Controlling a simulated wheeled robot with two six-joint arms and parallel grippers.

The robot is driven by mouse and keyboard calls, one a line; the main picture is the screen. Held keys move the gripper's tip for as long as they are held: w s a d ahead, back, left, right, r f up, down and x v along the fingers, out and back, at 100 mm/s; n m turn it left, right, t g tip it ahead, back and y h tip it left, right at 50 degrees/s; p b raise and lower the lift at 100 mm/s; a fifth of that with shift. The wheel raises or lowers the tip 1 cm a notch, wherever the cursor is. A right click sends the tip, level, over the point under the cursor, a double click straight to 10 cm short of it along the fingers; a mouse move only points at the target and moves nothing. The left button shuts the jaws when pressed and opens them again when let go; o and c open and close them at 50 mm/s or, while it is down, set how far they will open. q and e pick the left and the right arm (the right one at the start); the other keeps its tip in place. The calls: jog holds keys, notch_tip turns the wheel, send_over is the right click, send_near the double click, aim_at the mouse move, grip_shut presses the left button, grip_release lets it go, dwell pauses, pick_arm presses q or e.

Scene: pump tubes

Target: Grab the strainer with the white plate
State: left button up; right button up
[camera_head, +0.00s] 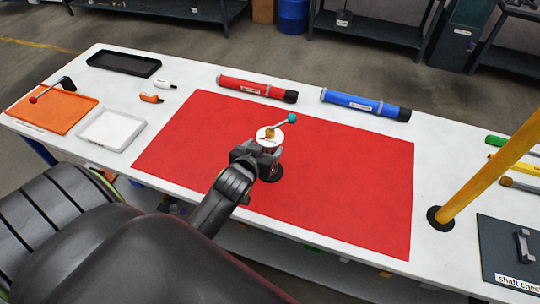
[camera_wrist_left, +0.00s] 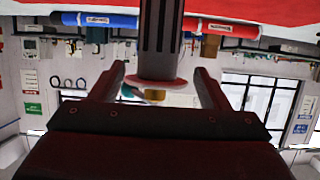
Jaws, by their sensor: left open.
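The strainer with the white plate (camera_head: 270,136) stands upright on the red mat (camera_head: 345,180), on a dark round base. A brass piece and a handle with a teal ball sit on top of its plate. My left gripper (camera_head: 262,158) is open at its near side, just below the plate, and hides part of its body. In the left wrist view, which looks upside down, the dark strainer body (camera_wrist_left: 160,35) and its pinkish-looking plate (camera_wrist_left: 148,82) show between the two spread fingers (camera_wrist_left: 160,75). I cannot tell whether the fingers touch it. My right gripper is not in view.
A red tube (camera_head: 250,88) and a blue tube (camera_head: 360,104) lie behind the mat. An orange tray (camera_head: 50,118) holding a red-ball-handled item, a white tray (camera_head: 110,130) and a black tray (camera_head: 123,63) are left. A yellow pole (camera_head: 490,168) rises at right.

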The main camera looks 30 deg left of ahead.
pick_arm(q)
jog(key=shift+p+x, duration=0.75)
jog(key=shift+x, duration=1.85)
jog(key=shift+s+d+f, duration=0.1)
jog(key=shift+d, duration=0.1)
grip_shut()
